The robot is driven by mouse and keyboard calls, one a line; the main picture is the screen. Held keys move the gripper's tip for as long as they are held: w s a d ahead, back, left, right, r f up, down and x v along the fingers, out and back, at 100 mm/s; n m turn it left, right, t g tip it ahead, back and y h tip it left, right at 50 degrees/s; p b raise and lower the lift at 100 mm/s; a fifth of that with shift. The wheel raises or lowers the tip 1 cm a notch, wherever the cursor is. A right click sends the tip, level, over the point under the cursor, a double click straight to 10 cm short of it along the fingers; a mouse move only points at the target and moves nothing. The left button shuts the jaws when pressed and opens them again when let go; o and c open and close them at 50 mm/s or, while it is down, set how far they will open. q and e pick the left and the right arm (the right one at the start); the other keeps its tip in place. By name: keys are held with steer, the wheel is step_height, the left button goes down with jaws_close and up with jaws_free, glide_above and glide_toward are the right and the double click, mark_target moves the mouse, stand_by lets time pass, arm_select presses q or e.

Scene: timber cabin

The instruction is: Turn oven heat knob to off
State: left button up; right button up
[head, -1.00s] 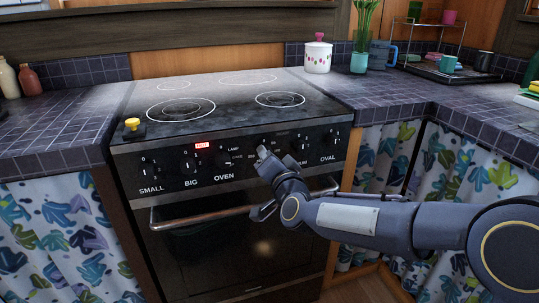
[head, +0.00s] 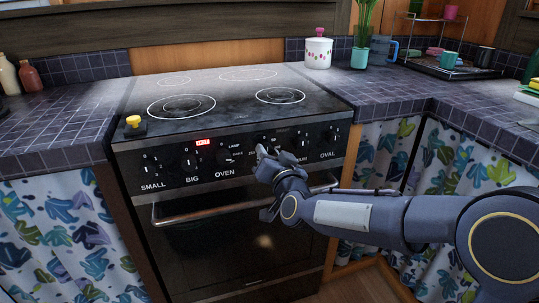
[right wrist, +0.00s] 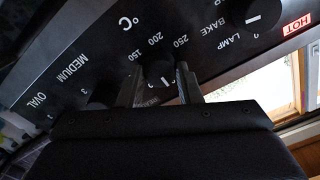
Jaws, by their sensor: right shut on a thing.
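The oven (head: 225,170) has a black front panel with a row of dark knobs labelled SMALL, BIG, OVEN and OVAL. My right gripper (head: 262,151) is at the panel, right of the OVEN label, and hides part of the dial behind it. In the right wrist view its two fingers (right wrist: 159,85) are closed around the heat knob (right wrist: 158,72), whose dial shows 150, 200, 250 and °C. The lower part of this knob and the rest of its scale are hidden by the gripper. My left gripper is not in view.
A red HOT light (head: 203,142) is lit on the panel. The oven door handle (head: 200,212) runs below the knobs, close under my gripper. A yellow-topped item (head: 133,124) stands on the hob's front left corner. A white pot (head: 318,53) stands behind right.

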steer(key=shift+f, duration=0.1)
steer(key=o, duration=1)
steer(key=shift+c, duration=0.2)
steer(key=v, duration=0.7)
steer(key=shift+s+p, duration=0.35)
steer(key=shift+p, duration=0.1)
steer(key=shift+d, duration=0.2)
